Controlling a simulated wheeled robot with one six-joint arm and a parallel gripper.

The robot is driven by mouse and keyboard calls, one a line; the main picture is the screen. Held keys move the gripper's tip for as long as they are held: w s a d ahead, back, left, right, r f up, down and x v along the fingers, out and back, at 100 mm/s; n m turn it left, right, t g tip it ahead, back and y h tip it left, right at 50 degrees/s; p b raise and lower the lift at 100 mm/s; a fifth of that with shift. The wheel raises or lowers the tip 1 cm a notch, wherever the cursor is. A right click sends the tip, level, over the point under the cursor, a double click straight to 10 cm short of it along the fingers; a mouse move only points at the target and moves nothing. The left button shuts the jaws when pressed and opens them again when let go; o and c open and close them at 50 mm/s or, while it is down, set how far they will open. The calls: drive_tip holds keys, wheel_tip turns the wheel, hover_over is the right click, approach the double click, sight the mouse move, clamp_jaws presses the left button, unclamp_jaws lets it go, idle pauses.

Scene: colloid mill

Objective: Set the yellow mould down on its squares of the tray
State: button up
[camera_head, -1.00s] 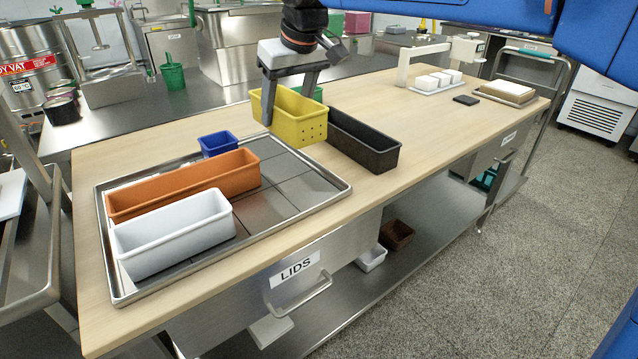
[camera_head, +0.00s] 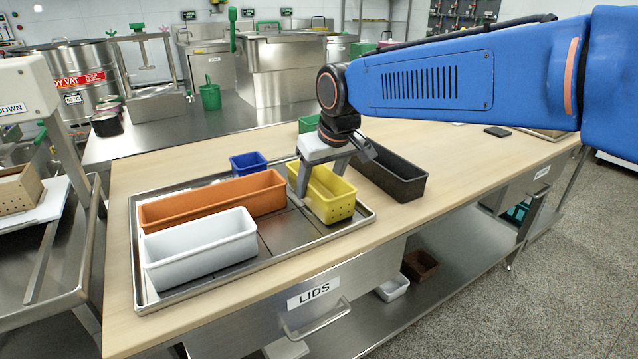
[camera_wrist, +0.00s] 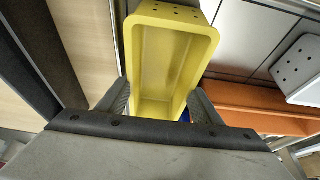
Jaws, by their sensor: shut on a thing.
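The yellow mould (camera_head: 336,207) is a deep open box with small holes in its end wall. It is over the right part of the metal tray (camera_head: 181,302); I cannot tell whether it touches the tray floor. Bare dark squares (camera_head: 283,236) show in the tray between the yellow mould and the other moulds.
On the tray stand an orange mould (camera_head: 215,198), a white mould (camera_head: 200,250) and a small blue mould (camera_head: 248,163). A dark brown mould (camera_head: 394,177) stands on the table just right of the tray. A green container (camera_head: 309,123) is behind my gripper.

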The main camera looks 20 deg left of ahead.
drive_tip(key=shift+f, duration=0.15)
drive_tip(key=o, duration=1.2)
drive_tip(key=v, duration=1.2)
drive_tip(key=shift+d, duration=0.1)
